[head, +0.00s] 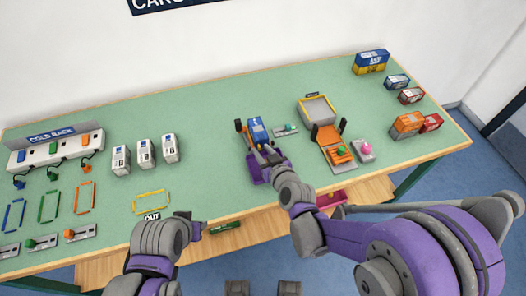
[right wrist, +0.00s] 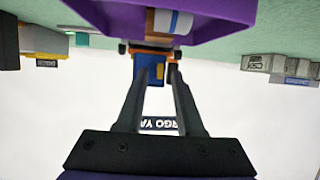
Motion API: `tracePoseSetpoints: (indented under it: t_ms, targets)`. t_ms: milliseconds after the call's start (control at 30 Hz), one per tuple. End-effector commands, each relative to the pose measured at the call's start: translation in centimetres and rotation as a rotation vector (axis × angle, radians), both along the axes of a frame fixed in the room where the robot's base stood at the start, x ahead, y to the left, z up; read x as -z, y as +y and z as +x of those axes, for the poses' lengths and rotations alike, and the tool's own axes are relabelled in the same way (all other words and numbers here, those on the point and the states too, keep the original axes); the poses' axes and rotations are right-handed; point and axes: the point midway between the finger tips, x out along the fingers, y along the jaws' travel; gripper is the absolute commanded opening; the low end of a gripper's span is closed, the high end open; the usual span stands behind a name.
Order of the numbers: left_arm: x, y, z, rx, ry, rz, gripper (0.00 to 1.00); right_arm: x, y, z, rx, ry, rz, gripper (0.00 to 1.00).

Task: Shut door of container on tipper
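The tipper (head: 240,127) stands mid-table with the blue container (head: 257,129) on it. In the right wrist view, which is upside down, the blue container (right wrist: 149,72) shows in line with the gap between my fingers. Its door cannot be made out clearly. My right gripper (head: 270,156) reaches over the near end of the container. Its two fingers (right wrist: 160,75) stand apart with nothing visibly clamped; contact cannot be told. My left gripper (head: 196,226) hangs by the table's front edge, away from the tipper; its finger opening is unclear.
A purple bin-like part (head: 254,174) lies just below the tipper. A small panel with a green knob (head: 289,130) is right of it. White containers (head: 145,153) stand left, with open table between.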

Motion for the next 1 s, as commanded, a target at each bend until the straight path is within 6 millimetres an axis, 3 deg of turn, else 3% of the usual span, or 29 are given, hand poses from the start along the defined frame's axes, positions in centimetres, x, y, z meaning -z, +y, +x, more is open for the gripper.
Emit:
tracePoseSetpoints:
  t_ms: [367,800,1000]
  targets:
    - [0.0,0.0,0.0,0.0,0.0,0.0,0.4,-0.1,-0.2,-0.4,-0.001,0.002,0.0,0.4]
    - [-0.8,0.0,0.1,0.0,-0.003,0.0,0.4,-3.1,-3.1,-6.8,0.001,0.001,0.0,0.4]
    - [-1.2,0.0,0.2,0.0,-0.004,0.0,0.4,-3.9,-3.9,-8.6,0.0,0.001,0.0,0.4]
